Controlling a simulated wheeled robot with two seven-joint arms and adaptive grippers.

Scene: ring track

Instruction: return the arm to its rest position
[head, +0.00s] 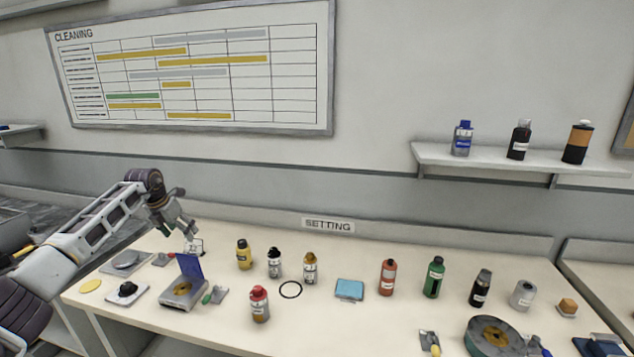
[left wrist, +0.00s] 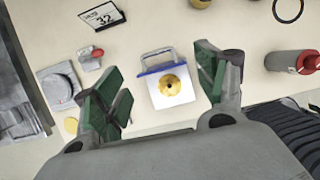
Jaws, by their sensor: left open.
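My left arm comes in from the left in the head view, and its left gripper (head: 187,228) hangs above the left part of the table (head: 330,325). In the left wrist view the left gripper (left wrist: 160,92) has its green-padded fingers spread wide, with nothing held between them. Between the fingers, lower down, shows a small device with a gold round part (left wrist: 172,84) and a raised blue-edged lid. In the head view this device (head: 178,301) stands on the table with its blue lid up. My right gripper is not in view.
Several bottles stand along the table, including a yellow one (head: 244,255), a red-capped one (head: 259,305) and a green one (head: 434,277). A black ring (head: 281,294) lies in the middle. A number sign (left wrist: 101,16) stands near the gripper. A wall shelf (head: 490,163) holds bottles.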

